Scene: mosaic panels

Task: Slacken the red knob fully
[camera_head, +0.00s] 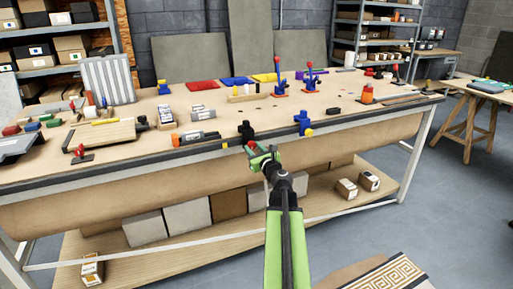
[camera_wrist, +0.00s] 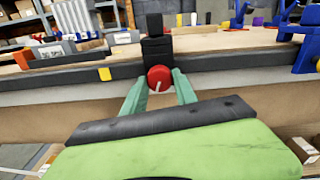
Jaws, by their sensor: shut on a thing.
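The red knob (camera_wrist: 159,79) is a round red piece with a pale line across its face. It sits on the front of a black clamp (camera_wrist: 157,50) at the bench's front edge. In the wrist view my gripper (camera_wrist: 160,83) has its two green fingers on either side of the knob, shut on it. In the head view my gripper (camera_head: 261,151) reaches the bench edge just below the black clamp (camera_head: 246,132). The red knob (camera_head: 251,145) shows small there, partly covered by the gripper.
The workbench (camera_head: 225,127) holds many tools. A blue clamp (camera_head: 302,122) with a yellow knob (camera_head: 309,132) stands to the right on the edge. A lower shelf (camera_head: 200,238) carries boxes. Open floor lies to the right.

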